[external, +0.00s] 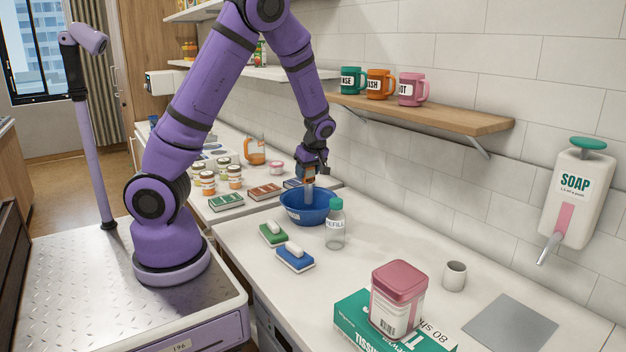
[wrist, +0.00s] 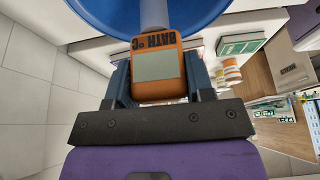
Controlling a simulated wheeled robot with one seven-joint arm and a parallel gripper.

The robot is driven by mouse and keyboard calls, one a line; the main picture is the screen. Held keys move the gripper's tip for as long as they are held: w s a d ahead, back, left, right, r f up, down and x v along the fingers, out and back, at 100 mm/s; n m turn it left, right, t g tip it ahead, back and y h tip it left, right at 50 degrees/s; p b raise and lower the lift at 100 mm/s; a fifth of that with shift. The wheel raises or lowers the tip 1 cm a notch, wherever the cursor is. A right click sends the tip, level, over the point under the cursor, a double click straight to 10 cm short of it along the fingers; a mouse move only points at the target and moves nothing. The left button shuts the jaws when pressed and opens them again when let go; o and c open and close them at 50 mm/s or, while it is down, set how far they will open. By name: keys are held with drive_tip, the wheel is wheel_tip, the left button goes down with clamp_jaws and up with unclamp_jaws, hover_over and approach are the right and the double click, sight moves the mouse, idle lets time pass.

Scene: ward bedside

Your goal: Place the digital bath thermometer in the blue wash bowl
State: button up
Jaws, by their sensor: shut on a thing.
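The digital bath thermometer (wrist: 158,68) is orange with a grey display and the words "BATH °C". My gripper (wrist: 158,88) is shut on it, with a blue-grey finger on each side of its orange body. Its pale stem points toward the blue wash bowl (wrist: 115,12) in the wrist view. In the external view, my gripper (external: 311,172) is above the bowl (external: 298,214), with the thermometer (external: 310,190) hanging down, its lower end over or inside the bowl. Whether the tip touches the bowl is hidden.
A clear refill bottle (external: 335,228) with a green cap stands right beside the bowl. Green (external: 273,234) and blue (external: 295,258) brushes lie in front. Several jars and boxes are to the left. A mug shelf (external: 425,112) is above right.

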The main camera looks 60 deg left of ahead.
sight(307, 182)
drive_tip(key=shift+f, duration=2.15)
drive_tip(key=o, duration=1.2)
drive_tip(key=shift+d, duration=1.9)
drive_tip(key=shift+r, duration=0.1)
